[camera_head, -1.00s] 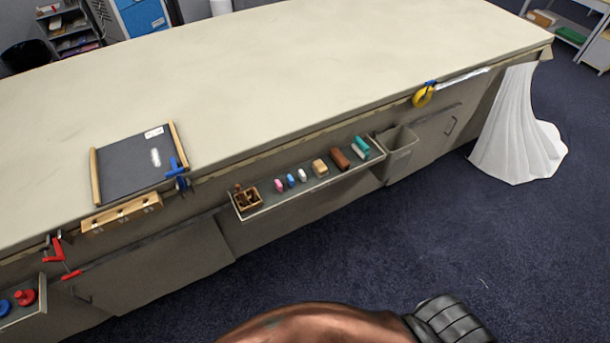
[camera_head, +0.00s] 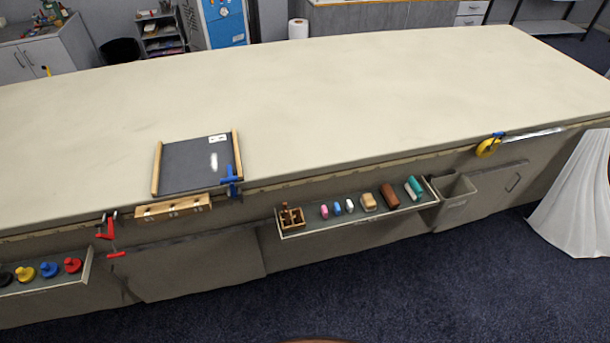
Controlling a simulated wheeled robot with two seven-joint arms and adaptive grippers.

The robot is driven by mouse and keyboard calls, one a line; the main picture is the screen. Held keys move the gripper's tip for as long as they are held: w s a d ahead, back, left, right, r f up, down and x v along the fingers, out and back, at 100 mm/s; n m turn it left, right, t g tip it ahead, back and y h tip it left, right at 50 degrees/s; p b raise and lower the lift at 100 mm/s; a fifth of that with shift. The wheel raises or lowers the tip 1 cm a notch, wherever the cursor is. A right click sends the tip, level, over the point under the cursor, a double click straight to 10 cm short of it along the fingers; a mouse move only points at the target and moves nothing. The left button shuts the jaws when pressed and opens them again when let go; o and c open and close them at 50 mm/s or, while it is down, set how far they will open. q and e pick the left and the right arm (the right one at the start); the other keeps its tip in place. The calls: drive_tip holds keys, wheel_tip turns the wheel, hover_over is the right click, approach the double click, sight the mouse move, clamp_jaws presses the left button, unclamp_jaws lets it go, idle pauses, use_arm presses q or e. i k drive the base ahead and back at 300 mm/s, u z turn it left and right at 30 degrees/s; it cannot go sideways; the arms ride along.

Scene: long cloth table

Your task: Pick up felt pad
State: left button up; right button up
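No piece is plainly marked as the felt pad. Small blocks lie in a row on the narrow tray (camera_head: 330,222) on the table's front side. They include a tan block (camera_head: 368,202), a brown block (camera_head: 390,196) and a teal piece (camera_head: 413,188); I cannot tell which, if any, is the felt pad. To their left are a pink piece (camera_head: 324,211), a blue piece (camera_head: 337,208) and a white piece (camera_head: 349,205). Neither of my grippers is in view.
A dark framed board (camera_head: 190,167) lies on the long table (camera_head: 330,100), with a blue clamp (camera_head: 230,178) at its edge. A wooden box (camera_head: 291,217) and a grey bin (camera_head: 457,205) flank the row. Colored knobs fill a left tray (camera_head: 50,284). The tabletop is mostly bare.

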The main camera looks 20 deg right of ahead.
sight(367, 201)
drive_tip(key=u, duration=0.05)
drive_tip(key=k, duration=0.5)
drive_tip(key=z, duration=0.6)
drive_tip(key=i, duration=1.45)
drive_tip(key=u, duration=0.4)
